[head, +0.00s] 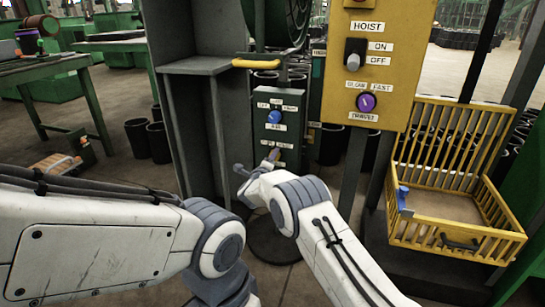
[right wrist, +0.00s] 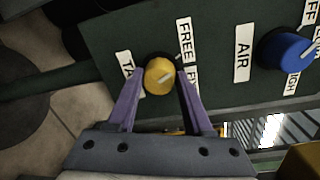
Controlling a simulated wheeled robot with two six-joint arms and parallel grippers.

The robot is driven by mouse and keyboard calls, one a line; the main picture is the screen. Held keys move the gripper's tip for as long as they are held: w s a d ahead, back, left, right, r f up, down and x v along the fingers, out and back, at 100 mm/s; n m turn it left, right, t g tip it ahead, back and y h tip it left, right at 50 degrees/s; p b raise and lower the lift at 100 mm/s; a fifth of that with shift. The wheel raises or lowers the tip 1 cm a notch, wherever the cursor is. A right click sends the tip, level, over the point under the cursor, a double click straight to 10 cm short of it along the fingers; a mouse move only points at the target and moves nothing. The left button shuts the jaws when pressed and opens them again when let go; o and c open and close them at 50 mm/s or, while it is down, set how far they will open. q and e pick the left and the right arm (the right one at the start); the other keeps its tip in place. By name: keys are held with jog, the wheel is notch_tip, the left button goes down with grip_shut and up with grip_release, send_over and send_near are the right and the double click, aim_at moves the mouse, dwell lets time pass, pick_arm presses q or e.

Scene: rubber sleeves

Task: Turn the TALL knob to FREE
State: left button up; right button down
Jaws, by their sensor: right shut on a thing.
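The yellow knob (right wrist: 158,76) sits on the dark green panel in the right wrist view. A label (right wrist: 125,75) to its left begins "TA"; the rest is hidden. The FREE label (right wrist: 186,42) is at its upper right, and a partly hidden label starting with F (right wrist: 193,82) is at its right. The knob's pale pointer line points up and right, toward the FREE side. My right gripper (right wrist: 160,92) is shut on the knob, one purple finger on each side. In the head view my right gripper (head: 270,160) is at the panel's lower part and hides the knob. My left gripper is out of view.
A blue AIR knob (right wrist: 284,50) is beside the yellow knob; it also shows above my gripper in the head view (head: 274,117). A yellow HOIST panel (head: 390,95) with a purple knob (head: 366,102) stands at the right, near a yellow crate (head: 455,240).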

jog(key=shift+a+n, duration=0.1)
jog(key=shift+n, duration=0.3)
jog(key=shift+c, duration=1.5)
grip_release()
jog(key=shift+s, duration=0.1)
jog(key=p+v, duration=0.4)
jog(key=v, duration=0.6)
jog(key=shift+s, duration=0.15)
